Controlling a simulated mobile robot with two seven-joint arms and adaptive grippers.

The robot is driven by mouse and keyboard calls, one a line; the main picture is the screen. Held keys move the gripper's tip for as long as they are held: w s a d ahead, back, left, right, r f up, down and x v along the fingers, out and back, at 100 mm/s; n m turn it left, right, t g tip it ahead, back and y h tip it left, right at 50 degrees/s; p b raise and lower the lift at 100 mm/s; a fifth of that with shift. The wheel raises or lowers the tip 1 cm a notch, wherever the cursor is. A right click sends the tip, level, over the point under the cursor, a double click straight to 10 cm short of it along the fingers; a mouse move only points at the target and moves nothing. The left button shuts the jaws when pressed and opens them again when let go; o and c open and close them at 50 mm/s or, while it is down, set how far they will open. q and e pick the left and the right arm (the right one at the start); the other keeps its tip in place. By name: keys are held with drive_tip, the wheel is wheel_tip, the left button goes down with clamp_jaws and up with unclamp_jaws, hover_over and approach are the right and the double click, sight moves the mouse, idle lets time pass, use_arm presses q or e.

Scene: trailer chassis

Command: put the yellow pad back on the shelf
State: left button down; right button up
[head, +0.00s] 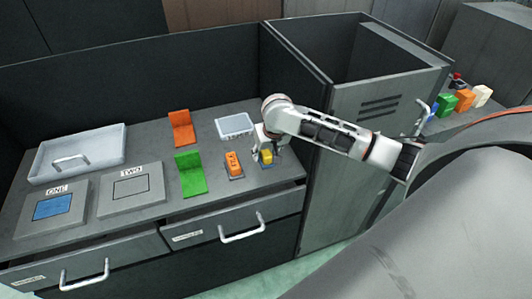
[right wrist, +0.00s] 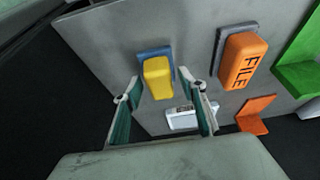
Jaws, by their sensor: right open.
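The yellow pad (head: 266,157) sits on a small blue-grey base on the grey desk top, near its front right. It also shows in the right wrist view (right wrist: 158,78), upon its blue base (right wrist: 152,52). My right gripper (head: 266,149) is over the pad. In the right wrist view its open fingers (right wrist: 163,92) stand to either side of the pad's near end, with gaps visible on both sides. Whether the fingers reach down beside the pad is hard to tell. My left gripper is not in view. A ledge at the far right (head: 436,127) bears several coloured blocks; I cannot tell whether it is the shelf.
An orange block marked FILE (head: 233,163) stands close left of the pad. Green (head: 190,178) and orange (head: 181,130) bookends, a small white tray (head: 234,125), a large tray (head: 108,145) and plates ONE (head: 75,215) and TWO (head: 136,187) occupy the desk. A grey cabinet (head: 345,170) stands right.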

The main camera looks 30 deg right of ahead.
drive_tip(key=v, duration=1.2)
drive_tip(key=s+a+f+n, duration=0.1)
drive_tip(key=a+f, duration=0.1)
drive_tip(key=s+a+f+n+t, duration=0.1)
drive_tip(key=a+f, duration=0.1)
drive_tip(key=a, duration=0.1)
drive_tip(key=s+a+f+n+y, duration=0.1)
drive_tip(key=a+f+n, duration=0.1)
drive_tip(key=shift+s+a, duration=0.15)
drive_tip(key=shift+a, duration=0.2)
drive_tip(key=s+a+f+n+t, duration=0.2)
drive_tip(key=s+n, duration=0.1)
drive_tip(key=s, duration=0.1)
drive_tip(key=s+d+f+n+h, duration=0.1)
drive_tip(key=s+d+n+h, duration=0.1)
drive_tip(key=s+d, duration=0.4)
drive_tip(key=s+d+f+n+h, duration=0.15)
drive_tip(key=s+d, duration=0.25)
drive_tip(key=s, duration=0.5)
drive_tip(key=w+a+f+m+t+y, duration=0.1)
drive_tip(key=a+f+m+t+y, duration=0.2)
drive_tip(key=a+f, duration=1.1)
drive_tip(key=shift+f+m+y, duration=0.35)
drive_tip(key=shift+f+y, duration=0.65)
drive_tip(key=shift+y, duration=0.25)
drive_tip(key=shift+w+a, duration=0.1)
